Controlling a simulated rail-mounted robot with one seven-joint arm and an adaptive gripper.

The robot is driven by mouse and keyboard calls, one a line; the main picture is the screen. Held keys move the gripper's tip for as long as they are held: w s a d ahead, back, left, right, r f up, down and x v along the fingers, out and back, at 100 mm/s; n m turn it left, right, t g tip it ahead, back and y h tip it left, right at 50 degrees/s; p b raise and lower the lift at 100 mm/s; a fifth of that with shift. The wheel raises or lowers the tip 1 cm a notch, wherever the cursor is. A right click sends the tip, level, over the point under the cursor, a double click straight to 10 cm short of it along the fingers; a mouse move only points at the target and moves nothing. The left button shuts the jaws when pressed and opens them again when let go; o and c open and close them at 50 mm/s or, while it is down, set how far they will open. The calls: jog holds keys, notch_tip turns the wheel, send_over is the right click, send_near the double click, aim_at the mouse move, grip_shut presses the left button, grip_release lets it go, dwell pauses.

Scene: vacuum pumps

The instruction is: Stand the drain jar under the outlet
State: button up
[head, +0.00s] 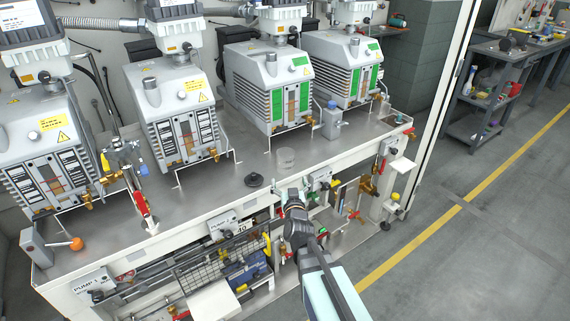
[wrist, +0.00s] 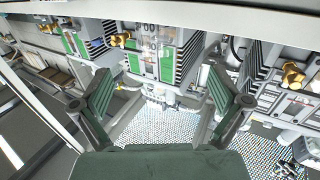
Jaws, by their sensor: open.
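A clear jar (head: 286,158), which looks like the drain jar, stands upright on the steel bench in the head view, in front of the pumps with green panels. My gripper (head: 281,195) is at the bench's front edge, nearer the camera than the jar and apart from it. In the wrist view my gripper (wrist: 164,88) has its two fingers spread with nothing visibly held. I cannot make out the jar between them there. Brass outlets (head: 310,121) sit low on the pump fronts; one shows in the wrist view (wrist: 292,75). Which outlet the task means is unclear.
A black round knob-like piece (head: 253,180) sits on the bench left of the jar. A grey bottle with a blue cap (head: 331,120) stands behind right. Thin metal brackets rise by the pumps. Valves and pipes crowd below the front edge. Bench around the jar is mostly clear.

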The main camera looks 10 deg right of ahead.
send_near(285, 155)
jog(key=shift+w+a+r, duration=0.1)
jog(key=shift+w+r, duration=0.1)
jog(key=shift+w, duration=0.75)
jog(key=shift+w+d+f+p, duration=0.1)
jog(key=shift+w+d+p, duration=0.05)
jog(key=shift+w, duration=1.15)
jog(key=shift+w+d+f+p, duration=0.1)
jog(key=shift+w+d+p, duration=0.05)
jog(key=shift+w, duration=1.15)
jog(key=c, duration=1.4)
notch_tip(285, 155, up, 20)
jog(key=p, duration=1.1)
jog(key=shift+s+r, duration=0.1)
